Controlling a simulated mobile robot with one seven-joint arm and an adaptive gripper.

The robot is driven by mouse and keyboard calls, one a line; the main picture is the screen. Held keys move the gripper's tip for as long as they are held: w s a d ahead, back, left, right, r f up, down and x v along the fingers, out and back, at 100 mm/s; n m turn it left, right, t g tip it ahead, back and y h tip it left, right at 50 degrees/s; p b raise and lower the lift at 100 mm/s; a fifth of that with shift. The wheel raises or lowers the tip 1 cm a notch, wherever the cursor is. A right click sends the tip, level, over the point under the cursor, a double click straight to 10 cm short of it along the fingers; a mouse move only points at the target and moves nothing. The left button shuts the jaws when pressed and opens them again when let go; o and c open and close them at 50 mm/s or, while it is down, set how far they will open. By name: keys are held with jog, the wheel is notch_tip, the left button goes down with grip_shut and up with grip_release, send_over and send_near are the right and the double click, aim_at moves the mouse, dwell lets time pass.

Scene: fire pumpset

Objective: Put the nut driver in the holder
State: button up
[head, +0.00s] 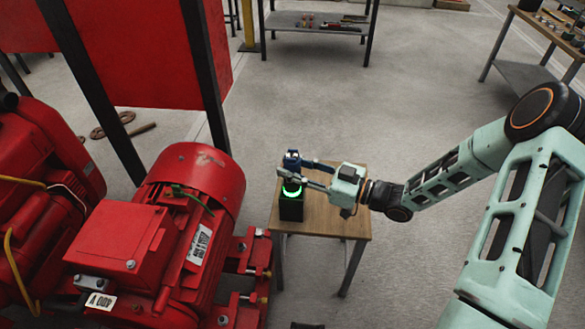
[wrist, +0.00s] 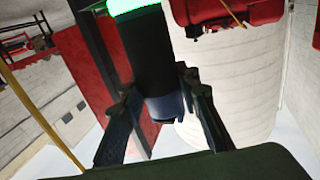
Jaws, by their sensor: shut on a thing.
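The nut driver shows a blue end (head: 292,159) between the fingertips of my gripper (head: 294,167) in the head view. In the wrist view its dark handle with a blue end (wrist: 150,65) lies between the two fingers of my gripper (wrist: 160,112). My gripper is shut on it. The holder (head: 291,209) is a black block with a glowing green ring on top, standing on a small wooden table. The nut driver is upright directly above the ring; its lower part is hidden. The green glow (wrist: 132,5) meets the handle at the wrist view's top edge.
The small wooden table (head: 335,205) has bare top to the right of the holder. A large red motor (head: 180,225) stands close on its left. A shelf table (head: 310,22) is at the back, another workbench (head: 555,30) at the far right. Open floor lies between them.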

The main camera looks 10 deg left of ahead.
jog(key=o, duration=1.3)
jog(key=shift+f, duration=0.1)
jog(key=shift+d+r, duration=0.15)
jog(key=shift+r, duration=0.05)
jog(key=p+v, duration=0.2)
jog(key=v, duration=0.9)
jog(key=shift+s+d, duration=0.15)
jog(key=shift+d, duration=0.2)
